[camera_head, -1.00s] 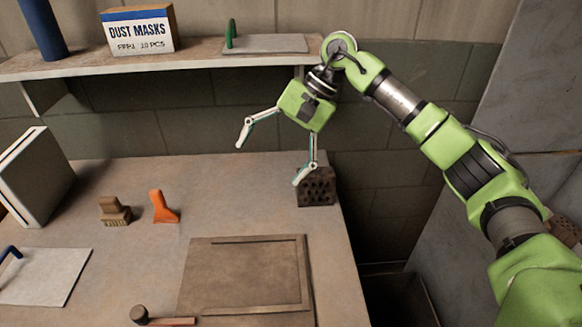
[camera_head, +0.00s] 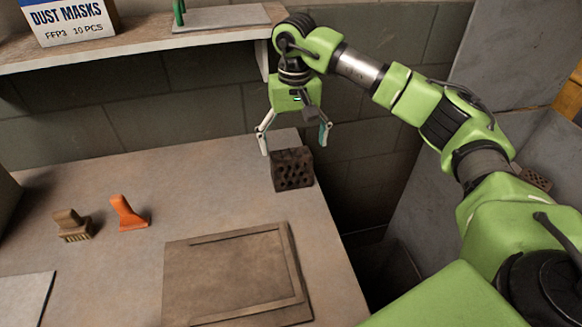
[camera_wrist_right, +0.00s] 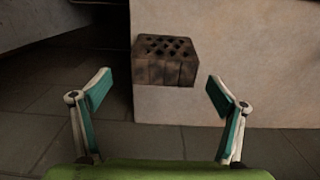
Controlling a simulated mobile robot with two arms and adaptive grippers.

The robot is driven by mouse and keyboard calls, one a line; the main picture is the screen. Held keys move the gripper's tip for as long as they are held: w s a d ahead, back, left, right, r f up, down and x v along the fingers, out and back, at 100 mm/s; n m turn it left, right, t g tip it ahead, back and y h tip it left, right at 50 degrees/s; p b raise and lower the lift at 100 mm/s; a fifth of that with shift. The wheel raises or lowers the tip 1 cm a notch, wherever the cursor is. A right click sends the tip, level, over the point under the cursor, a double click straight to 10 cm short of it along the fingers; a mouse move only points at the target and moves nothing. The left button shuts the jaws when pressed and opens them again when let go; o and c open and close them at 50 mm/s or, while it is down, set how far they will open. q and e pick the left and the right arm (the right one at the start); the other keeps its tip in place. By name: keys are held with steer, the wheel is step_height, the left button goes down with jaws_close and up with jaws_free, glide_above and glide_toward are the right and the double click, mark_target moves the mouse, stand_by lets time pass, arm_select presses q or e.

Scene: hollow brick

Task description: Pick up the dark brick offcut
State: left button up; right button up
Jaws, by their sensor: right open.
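The dark brick offcut (camera_head: 292,170), a block with several holes in its face, sits on the bench top near its right back edge. My right gripper (camera_head: 295,143) is open and empty, with its fingers pointing down, just above and behind the brick in the head view. In the right wrist view the brick (camera_wrist_right: 166,61) lies ahead, between and beyond the two spread fingertips of the right gripper (camera_wrist_right: 160,90), with a gap to both. My left gripper is not in view.
A wooden board (camera_head: 236,277) lies on the bench in front of the brick. A brush (camera_head: 73,225) and an orange tool (camera_head: 128,214) stand to the left. A shelf (camera_head: 137,46) holds a dust mask box (camera_head: 68,20). Past the bench's right edge is a gap.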

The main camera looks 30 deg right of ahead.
mark_target(291, 155)
steer(key=f, duration=0.2)
steer(key=f+p, duration=0.1)
steer(key=shift+a+f, duration=0.35)
steer(key=shift+f, duration=0.55)
steer(key=c, duration=1.5)
steer(key=shift+r, duration=0.15)
